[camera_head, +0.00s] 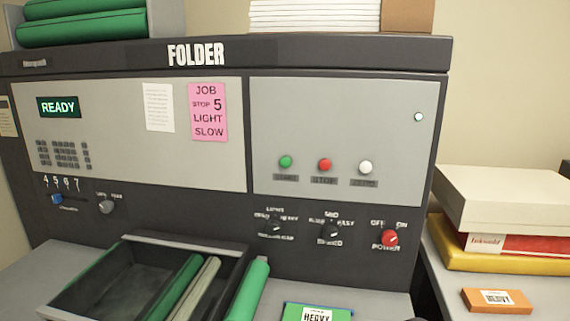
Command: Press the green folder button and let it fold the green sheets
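The folder machine (350,110) fills most of the view, with a lit display reading READY (59,107). The green button (286,162) sits on the grey panel at the left of a row, beside a red button (325,165) and a white button (366,167). A dark tray (80,292) in front of the machine holds green rolled or folded sheets (175,290) and a grey-green one (198,290). Another green roll (252,288) leans outside the tray's right side. My gripper is not in view.
A pink note (207,112) reads JOB, STOP 5, LIGHT, SLOW. Below are a blue stop slider (57,198), dark knobs (330,232) and a red power knob (390,238). A green HEAVY packet (316,312) lies in front. Boxes (505,205) and an orange packet (497,301) are at right.

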